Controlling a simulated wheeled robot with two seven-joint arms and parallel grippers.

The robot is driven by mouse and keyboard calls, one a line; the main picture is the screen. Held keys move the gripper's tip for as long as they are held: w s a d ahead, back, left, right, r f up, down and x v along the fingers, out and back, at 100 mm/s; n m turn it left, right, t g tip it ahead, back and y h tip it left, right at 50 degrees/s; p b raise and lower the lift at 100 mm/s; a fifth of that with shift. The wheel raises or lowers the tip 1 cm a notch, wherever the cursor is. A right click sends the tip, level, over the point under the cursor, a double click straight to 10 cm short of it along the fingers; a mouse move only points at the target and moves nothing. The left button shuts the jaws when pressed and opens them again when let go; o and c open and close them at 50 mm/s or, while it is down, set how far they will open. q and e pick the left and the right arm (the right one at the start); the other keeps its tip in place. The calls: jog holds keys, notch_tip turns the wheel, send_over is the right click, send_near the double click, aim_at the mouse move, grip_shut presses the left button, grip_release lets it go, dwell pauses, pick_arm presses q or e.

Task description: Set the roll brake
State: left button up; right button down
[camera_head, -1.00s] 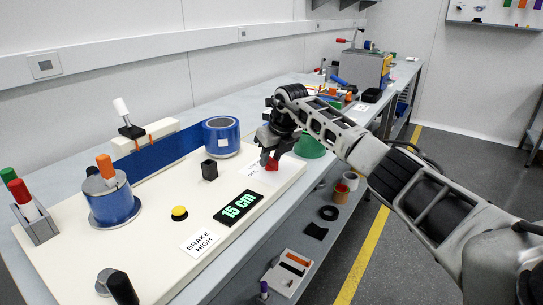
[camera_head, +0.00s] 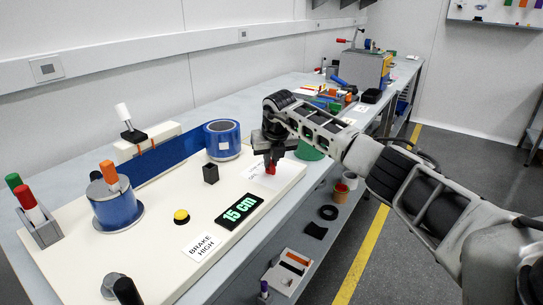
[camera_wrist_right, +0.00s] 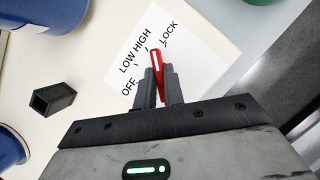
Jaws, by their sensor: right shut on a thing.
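My right gripper (camera_head: 271,162) is shut on the red selector lever (camera_wrist_right: 158,68) at the right end of the cream panel (camera_head: 175,255). In the right wrist view, its two fingers (camera_wrist_right: 159,88) stand on either side of the lever. The lever's tip points between the HIGH and LOCK marks on the white dial card (camera_wrist_right: 193,62), which also bears OFF and LOW. A card reading BRAKE HIGH (camera_head: 202,247) lies near the front edge. Blue web (camera_head: 167,155) runs between the left roll (camera_head: 117,208) and the right roll (camera_head: 222,140). My left gripper is out of view.
A yellow button (camera_head: 181,216) and a small black open box (camera_head: 210,173) stand on the panel. A green object (camera_head: 309,150) sits just beyond my right gripper. A holder with red and green-capped markers (camera_head: 38,222) is at left.

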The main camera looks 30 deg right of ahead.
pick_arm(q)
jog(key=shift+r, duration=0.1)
pick_arm(e)
jog(key=shift+a+m+g+h, duration=0.1)
jog(key=shift+m+g+h, duration=0.4)
jog(key=shift+m, duration=1.4)
jog(key=c, duration=1.5)
grip_release()
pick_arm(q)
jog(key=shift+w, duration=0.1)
pick_arm(e)
jog(key=shift+r, duration=0.1)
pick_arm(q)
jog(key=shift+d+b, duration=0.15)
jog(key=shift+b, duration=0.4)
pick_arm(e)
jog(key=v, duration=1.6)
jog(key=shift+s+a, duration=0.15)
jog(key=shift+a, duration=0.1)
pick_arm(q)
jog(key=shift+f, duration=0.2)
pick_arm(e)
jog(key=shift+f, duration=0.25)
